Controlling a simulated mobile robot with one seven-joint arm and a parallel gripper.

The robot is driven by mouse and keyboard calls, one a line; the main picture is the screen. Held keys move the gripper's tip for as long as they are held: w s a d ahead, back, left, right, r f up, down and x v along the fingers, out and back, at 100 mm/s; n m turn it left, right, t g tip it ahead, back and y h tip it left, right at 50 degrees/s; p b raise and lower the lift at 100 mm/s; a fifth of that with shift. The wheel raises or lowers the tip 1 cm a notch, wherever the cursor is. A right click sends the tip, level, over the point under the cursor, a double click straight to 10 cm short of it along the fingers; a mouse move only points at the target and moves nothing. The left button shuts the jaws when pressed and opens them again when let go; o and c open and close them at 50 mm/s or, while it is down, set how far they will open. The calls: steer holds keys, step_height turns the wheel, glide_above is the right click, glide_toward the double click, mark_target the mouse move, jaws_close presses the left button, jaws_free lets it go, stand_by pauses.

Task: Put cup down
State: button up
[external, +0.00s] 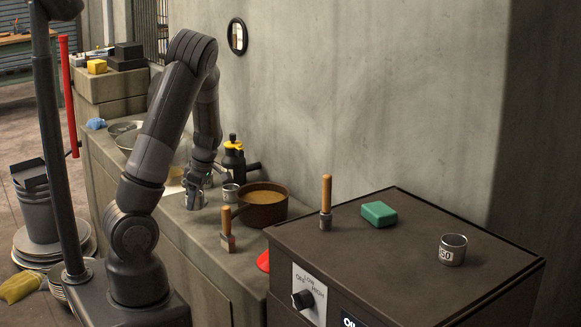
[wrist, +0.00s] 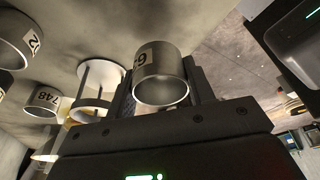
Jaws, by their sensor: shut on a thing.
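My gripper (external: 197,183) is low over the long grey counter, beyond the brown pot. It is shut on a grey metal cup (external: 194,200), which looks upright at the counter top; I cannot tell whether its base touches. In the wrist view the held cup (wrist: 161,76) sits between the dark fingers of my gripper (wrist: 163,84), with its open rim towards the camera and part of a white label showing. Its far side is hidden.
Another cup (external: 230,193) stands just right of the held one, beside the brown pot (external: 262,206). A yellow-and-black sprayer (external: 233,160) stands behind. A brush (external: 227,232) is nearer. More labelled cups (wrist: 42,101) show in the wrist view. Cup "50" (external: 453,250) stands on the dark machine.

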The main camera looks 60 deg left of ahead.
mark_target(195, 209)
steer(key=shift+f, duration=1.95)
steer(key=shift+f, duration=0.15)
steer(key=o, duration=1)
steer(key=shift+c, duration=0.2)
steer(key=v, duration=1.2)
steer(key=shift+r, duration=0.25)
